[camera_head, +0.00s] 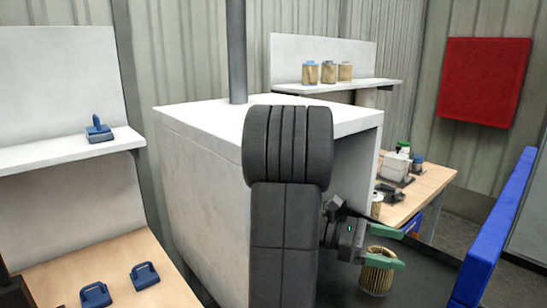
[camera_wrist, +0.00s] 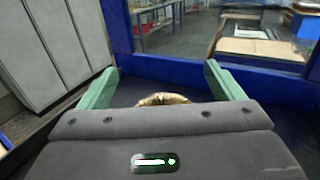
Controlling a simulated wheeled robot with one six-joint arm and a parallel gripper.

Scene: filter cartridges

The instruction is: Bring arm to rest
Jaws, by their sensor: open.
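My arm (camera_head: 284,220) hangs down in front of the white cabinet in the head view. My gripper (camera_head: 396,249) points to the right, with its two green fingers spread apart. Nothing is seen held between the fingers. A tan pleated filter cartridge (camera_head: 376,277) stands on the dark surface just below and behind the fingers. In the wrist view my gripper (camera_wrist: 160,78) is open, and the curved rim of a cartridge (camera_wrist: 163,99) shows beyond the gripper body. Most of that cartridge is hidden, and I cannot tell whether a finger touches it.
The white cabinet (camera_head: 195,190) stands close to my arm. A blue wall (camera_head: 497,230) edges the dark surface at right. Several cartridges stand on the back shelf (camera_head: 340,86). A wooden table (camera_head: 425,190) holds small items. Blue parts (camera_head: 145,275) lie on the left bench.

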